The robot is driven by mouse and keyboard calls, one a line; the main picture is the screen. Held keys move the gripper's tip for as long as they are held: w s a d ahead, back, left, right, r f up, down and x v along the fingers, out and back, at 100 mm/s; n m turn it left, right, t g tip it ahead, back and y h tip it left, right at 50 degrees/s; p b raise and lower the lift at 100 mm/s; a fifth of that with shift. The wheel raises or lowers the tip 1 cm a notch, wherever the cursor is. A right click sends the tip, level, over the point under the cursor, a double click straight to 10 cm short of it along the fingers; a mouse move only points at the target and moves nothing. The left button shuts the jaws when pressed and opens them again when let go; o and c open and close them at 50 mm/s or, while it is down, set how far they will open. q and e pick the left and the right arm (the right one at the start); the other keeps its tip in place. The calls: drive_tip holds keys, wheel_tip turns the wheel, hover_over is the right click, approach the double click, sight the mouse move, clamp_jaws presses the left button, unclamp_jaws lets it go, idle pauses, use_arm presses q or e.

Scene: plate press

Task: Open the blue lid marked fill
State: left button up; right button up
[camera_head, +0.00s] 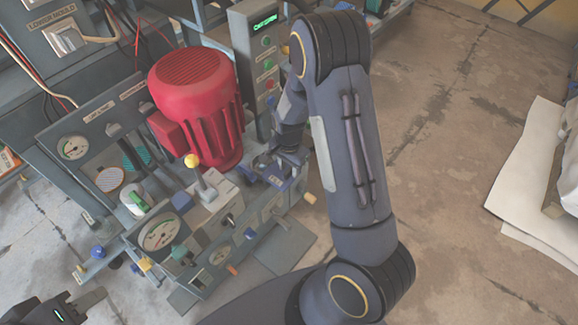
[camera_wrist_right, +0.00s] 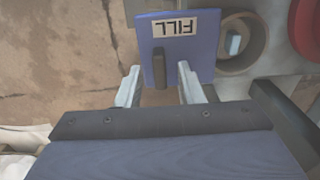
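The blue lid (camera_wrist_right: 205,52) marked FILL shows upside down in the right wrist view, with a dark upright handle (camera_wrist_right: 159,70) near its lower edge. My right gripper (camera_wrist_right: 160,88) is open, its two pale fingers on either side of the handle with gaps between. A round, ring-like opening (camera_wrist_right: 262,45) shows just right of the lid. In the head view my right gripper (camera_head: 283,160) is at the machine's right side, where it partly hides the lid. My left gripper (camera_head: 75,308) is at the bottom left corner, cut by the frame edge, away from the lid.
The red motor (camera_head: 200,105) stands just left of my right gripper. A control box (camera_head: 262,60) with buttons rises behind it. A yellow-knobbed lever (camera_head: 192,162) and gauges (camera_head: 160,234) sit on the machine's front.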

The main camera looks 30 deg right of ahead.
sight(289, 170)
drive_tip(key=shift+r, duration=0.15)
wheel_tip(289, 170, up, 6)
drive_tip(key=p, duration=0.2)
drive_tip(key=shift+r+p, duration=0.2)
drive_tip(key=shift+p, duration=0.1)
drive_tip(key=shift+r, duration=0.6)
drive_tip(key=s+a+r+n+t+y, duration=0.2)
drive_tip(key=s+a+r+n+t, duration=0.15)
drive_tip(key=s+r+n, duration=0.45)
drive_tip(key=s+a+r+n+t+y, duration=0.2)
drive_tip(key=s+a+r+n, duration=0.2)
drive_tip(key=s+r, duration=0.85)
wheel_tip(289, 170, up, 24)
drive_tip(key=p, duration=2.4)
drive_tip(key=shift+s+a+f, duration=0.15)
drive_tip(key=shift+f, duration=0.05)
